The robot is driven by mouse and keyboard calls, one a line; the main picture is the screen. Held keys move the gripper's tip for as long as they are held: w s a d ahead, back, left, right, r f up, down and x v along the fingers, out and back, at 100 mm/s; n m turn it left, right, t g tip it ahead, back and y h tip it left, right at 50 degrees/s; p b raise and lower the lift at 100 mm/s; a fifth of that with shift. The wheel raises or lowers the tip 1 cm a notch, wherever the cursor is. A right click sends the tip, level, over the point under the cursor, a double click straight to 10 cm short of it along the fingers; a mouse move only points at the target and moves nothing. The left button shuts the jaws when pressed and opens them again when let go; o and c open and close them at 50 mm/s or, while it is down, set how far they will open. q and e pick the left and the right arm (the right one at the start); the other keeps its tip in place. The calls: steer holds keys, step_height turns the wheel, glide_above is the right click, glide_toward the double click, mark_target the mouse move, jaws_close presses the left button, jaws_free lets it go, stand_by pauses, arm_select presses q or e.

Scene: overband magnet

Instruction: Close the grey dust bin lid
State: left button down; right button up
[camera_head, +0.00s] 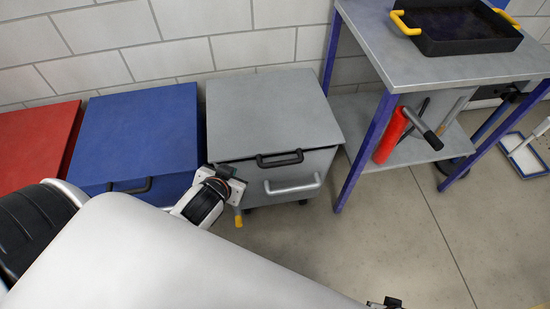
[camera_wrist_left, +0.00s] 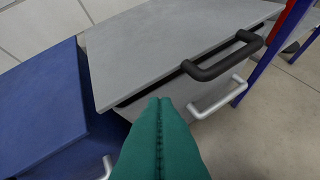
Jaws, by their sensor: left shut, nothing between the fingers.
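The grey dust bin (camera_head: 310,165) stands against the wall in the head view, with its flat grey lid (camera_head: 272,108) lying nearly level on top. A black handle (camera_head: 279,158) is on the lid's front edge and a silver handle (camera_head: 293,187) is on the bin's front below it. In the left wrist view a narrow dark gap shows under the front edge of the lid (camera_wrist_left: 170,45). My left gripper (camera_wrist_left: 160,100) is shut and empty, its green fingers just before that edge, left of the black handle (camera_wrist_left: 225,58). Contact cannot be told. A small part of my right gripper (camera_head: 385,303) shows at the bottom edge.
A blue bin (camera_head: 137,135) and a red bin (camera_head: 35,140) stand to the left. A workbench (camera_head: 440,65) with purple legs stands close on the right, bearing a black tray (camera_head: 462,42). A red cylinder (camera_head: 391,135) is on its lower shelf. The floor in front is clear.

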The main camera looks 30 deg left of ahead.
arm_select(q)
steer(key=w+a+r+t, duration=0.3)
steer(key=w+r+t, duration=0.2)
steer(key=w+r, duration=0.1)
steer(key=m+g+h+b, duration=0.2)
steer(key=m+g+h, duration=0.3)
steer(key=m+h, duration=0.85)
glide_above(275, 164)
steer(key=shift+n+h, duration=0.65)
steer(key=f, duration=0.5)
steer(key=shift+s+d+f, duration=0.1)
steer(key=shift+d+f, duration=0.15)
steer(key=shift+f, duration=0.15)
steer(key=f, duration=0.1)
steer(key=f+b, duration=0.1)
steer(key=f, duration=0.1)
steer(key=shift+a+f+b, duration=0.25)
steer(key=shift+b, duration=0.1)
steer(key=shift+f, duration=0.15)
arm_select(e)
steer(key=w+v, duration=0.3)
steer(key=v, duration=1)
steer(key=shift+r+t, duration=0.4)
